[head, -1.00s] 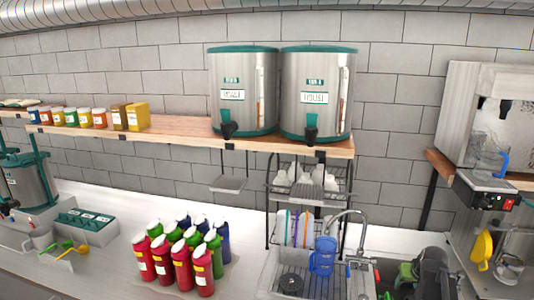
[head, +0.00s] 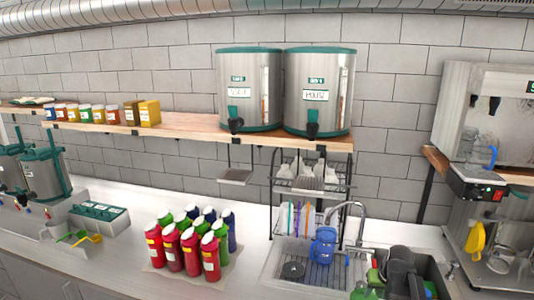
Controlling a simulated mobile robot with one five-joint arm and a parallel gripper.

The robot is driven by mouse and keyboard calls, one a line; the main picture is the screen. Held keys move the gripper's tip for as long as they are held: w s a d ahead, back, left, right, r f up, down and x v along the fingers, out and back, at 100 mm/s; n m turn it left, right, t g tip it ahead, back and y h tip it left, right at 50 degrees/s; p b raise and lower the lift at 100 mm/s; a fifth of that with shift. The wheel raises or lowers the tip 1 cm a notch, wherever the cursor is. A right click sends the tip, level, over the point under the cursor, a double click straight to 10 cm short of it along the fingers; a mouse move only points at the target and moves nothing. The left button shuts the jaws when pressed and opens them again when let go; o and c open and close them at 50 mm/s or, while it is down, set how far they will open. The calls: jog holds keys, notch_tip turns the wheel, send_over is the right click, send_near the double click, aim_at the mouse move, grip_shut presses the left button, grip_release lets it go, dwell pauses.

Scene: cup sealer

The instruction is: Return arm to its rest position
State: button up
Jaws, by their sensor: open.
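My gripper is not to be made out in the head view, and I see no arm link that I can be sure is mine. How the arm is posed cannot be told from this picture. The view faces a white counter (head: 120,262) along a grey block wall, with a sink (head: 449,268) at the lower right.
Several coloured bottles (head: 190,250) stand mid-counter. Two steel dispensers (head: 250,85) stand on a wooden shelf (head: 185,128). A blue pitcher (head: 323,248) is on the drainboard by the faucet (head: 350,208). Dark and green items fill the sink. A machine (head: 480,110) stands at right.

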jog(key=s+a+f+n+g, duration=0.15)
jog(key=s+a, duration=0.35)
jog(key=a, duration=0.6)
jog(key=s+a+n+g, duration=0.1)
jog(key=s+a+g, duration=0.3)
jog(key=a, duration=0.6)
notch_tip(320, 180, down, 19)
jog(key=t+b, duration=0.1)
jog(key=b, duration=1.7)
jog(key=shift+s+d+r+m+t+b, duration=0.15)
jog(key=shift+s+d+m+t+b, duration=0.05)
jog(key=shift+d+m+t+b, duration=0.2)
